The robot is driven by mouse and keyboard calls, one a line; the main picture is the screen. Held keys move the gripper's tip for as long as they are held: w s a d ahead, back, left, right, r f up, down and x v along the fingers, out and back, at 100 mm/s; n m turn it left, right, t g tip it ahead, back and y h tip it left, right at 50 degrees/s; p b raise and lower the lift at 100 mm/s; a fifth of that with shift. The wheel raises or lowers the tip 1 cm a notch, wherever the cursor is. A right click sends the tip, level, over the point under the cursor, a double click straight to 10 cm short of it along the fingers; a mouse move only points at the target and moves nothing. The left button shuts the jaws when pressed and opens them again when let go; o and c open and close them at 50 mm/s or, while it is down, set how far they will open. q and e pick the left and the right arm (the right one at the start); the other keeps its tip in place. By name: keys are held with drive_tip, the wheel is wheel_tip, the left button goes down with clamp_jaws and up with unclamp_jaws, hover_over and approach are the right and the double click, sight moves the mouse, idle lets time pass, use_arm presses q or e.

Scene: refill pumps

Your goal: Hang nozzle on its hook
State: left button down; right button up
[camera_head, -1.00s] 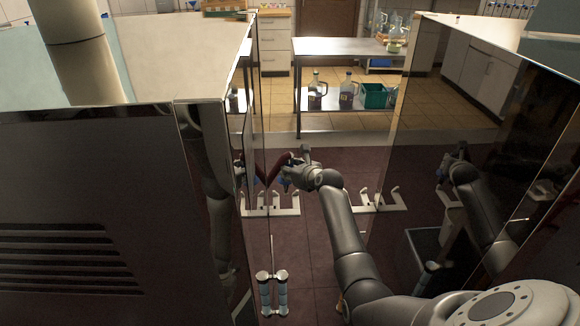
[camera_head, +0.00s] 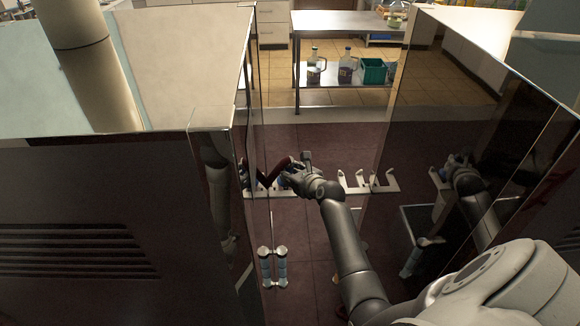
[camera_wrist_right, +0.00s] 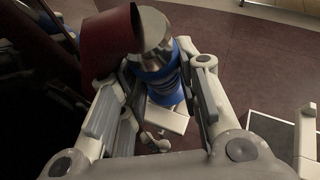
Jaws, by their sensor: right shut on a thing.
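My right gripper (camera_head: 290,179) is shut on the nozzle, at the mirror-like face of the left cabinet. In the right wrist view, the fingers (camera_wrist_right: 165,95) hold the nozzle's blue body (camera_wrist_right: 162,84) from both sides. Its metal collar (camera_wrist_right: 153,32) and a dark red part (camera_wrist_right: 108,40) show above the fingers. The dark red part also shows in the head view (camera_head: 277,171). White hooks (camera_head: 370,183) stand in a row right of the gripper. A white hook-like piece (camera_wrist_right: 168,119) shows just below the blue body; contact is unclear. My left gripper is not in view.
A glossy dark cabinet (camera_head: 440,110) stands close on the right and mirrors my arm. The left cabinet (camera_head: 80,220) bounds the other side. A metal table (camera_head: 340,48) with jugs and a green crate (camera_head: 374,72) stands behind.

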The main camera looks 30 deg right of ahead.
drive_tip(key=shift+w+r+p, duration=0.1)
drive_tip(key=shift+w+p, duration=0.15)
drive_tip(key=shift+p, duration=0.05)
drive_tip(key=shift+f, duration=0.2)
idle(0.5)
drive_tip(key=shift+f+b, duration=0.65)
drive_tip(key=shift+f, duration=0.15)
drive_tip(key=o, duration=1.2)
drive_tip(key=shift+c, duration=0.2)
drive_tip(key=shift+o, duration=0.3)
drive_tip(key=shift+s+f, duration=0.1)
drive_tip(key=shift+f, duration=0.05)
drive_tip(key=shift+s, duration=0.1)
drive_tip(key=v, duration=1.2)
